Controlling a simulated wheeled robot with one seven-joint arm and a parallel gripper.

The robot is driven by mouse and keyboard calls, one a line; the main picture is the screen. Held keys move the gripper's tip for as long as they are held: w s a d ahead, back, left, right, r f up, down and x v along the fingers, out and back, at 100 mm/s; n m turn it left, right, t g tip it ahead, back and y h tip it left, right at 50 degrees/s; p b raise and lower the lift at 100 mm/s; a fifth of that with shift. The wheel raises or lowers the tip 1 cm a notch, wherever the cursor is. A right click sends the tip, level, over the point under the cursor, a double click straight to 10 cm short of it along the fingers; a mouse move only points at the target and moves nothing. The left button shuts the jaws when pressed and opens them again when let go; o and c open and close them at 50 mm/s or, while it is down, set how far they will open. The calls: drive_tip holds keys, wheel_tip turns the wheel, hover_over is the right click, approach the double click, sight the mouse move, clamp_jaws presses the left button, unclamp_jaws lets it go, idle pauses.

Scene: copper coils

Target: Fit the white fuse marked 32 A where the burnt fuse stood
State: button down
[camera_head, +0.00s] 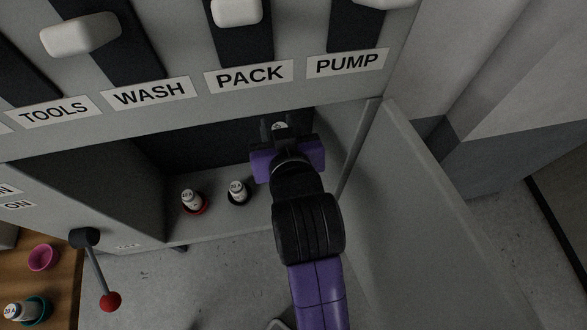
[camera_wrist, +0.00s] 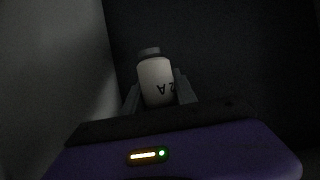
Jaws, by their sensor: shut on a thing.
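My gripper (camera_head: 279,130) is inside the open bay of the grey cabinet, below the PACK and PUMP labels. It is shut on a white fuse (camera_wrist: 155,80). The fuse has a grey cap and its print is upside down in the wrist view; a 2 and an A are readable, the rest is turned away. A little of the fuse (camera_head: 279,126) also shows between the fingers in the head view. My gripper hides the fuse's lower end and whatever socket is there, so I cannot tell whether it is seated.
Two white fuses stand left of my arm in the bay, one in a red ring (camera_head: 203,211), one in a black ring. Another fuse (camera_head: 22,312) lies by a teal ring on the wooden surface, near a pink cup (camera_head: 43,257). A red-knobbed lever (camera_head: 110,301) sticks out. An open door (camera_head: 420,210) stands right.

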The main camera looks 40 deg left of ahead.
wheel_tip(320, 180, down, 19)
drive_tip(key=shift+f, duration=0.1)
idle(0.3)
drive_tip(key=shift+f+b, duration=0.25)
drive_tip(key=shift+b, duration=0.1)
drive_tip(key=c, duration=1)
unclamp_jaws()
drive_tip(key=shift+r, duration=0.3)
drive_tip(key=v, duration=1.2)
drive_tip(key=shift+s, duration=0.15)
